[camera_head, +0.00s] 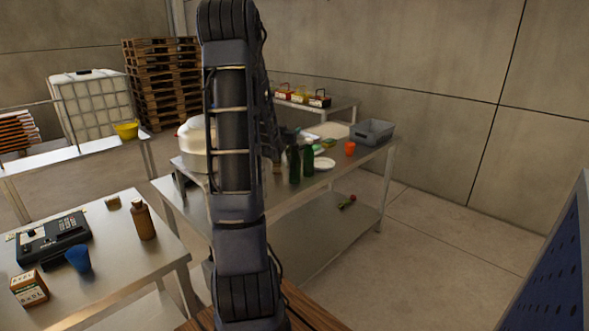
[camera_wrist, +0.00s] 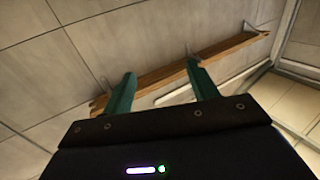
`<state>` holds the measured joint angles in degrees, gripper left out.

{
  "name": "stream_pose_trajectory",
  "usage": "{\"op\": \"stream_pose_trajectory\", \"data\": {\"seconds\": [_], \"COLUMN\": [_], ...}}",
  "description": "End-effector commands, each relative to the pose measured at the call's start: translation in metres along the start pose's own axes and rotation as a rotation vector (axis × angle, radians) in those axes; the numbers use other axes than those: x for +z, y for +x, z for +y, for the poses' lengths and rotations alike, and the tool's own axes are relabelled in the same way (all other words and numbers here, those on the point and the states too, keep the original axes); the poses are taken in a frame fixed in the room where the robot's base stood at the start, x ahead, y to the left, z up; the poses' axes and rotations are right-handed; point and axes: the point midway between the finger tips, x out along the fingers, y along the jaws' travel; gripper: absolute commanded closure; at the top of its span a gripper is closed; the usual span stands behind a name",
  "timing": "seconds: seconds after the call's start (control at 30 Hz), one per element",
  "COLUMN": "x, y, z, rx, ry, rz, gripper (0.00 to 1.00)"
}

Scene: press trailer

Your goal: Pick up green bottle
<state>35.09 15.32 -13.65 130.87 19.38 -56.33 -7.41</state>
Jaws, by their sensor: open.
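Two dark green bottles stand upright close together on the metal table behind my arm in the head view. One green bottle (camera_head: 294,164) is on the left and another green bottle (camera_head: 308,161) is just to its right. My arm passes in front of the table's left part and hides some of what is there. My gripper (camera_wrist: 158,82) shows in the wrist view with its two teal fingers apart and nothing between them. It faces a tiled wall with a wooden shelf, and no bottle shows in that view.
The floor at right is clear.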

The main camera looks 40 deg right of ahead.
Motion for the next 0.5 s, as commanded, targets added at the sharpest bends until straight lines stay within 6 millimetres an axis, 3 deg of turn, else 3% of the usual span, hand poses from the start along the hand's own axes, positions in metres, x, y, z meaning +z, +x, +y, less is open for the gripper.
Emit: {"op": "stream_pose_trajectory", "data": {"seconds": [0.5], "x": [0.065], "y": [0.000], "z": [-0.001], "rx": [-0.001], "ry": [-0.001], "rz": [-0.003], "gripper": [0.41]}}
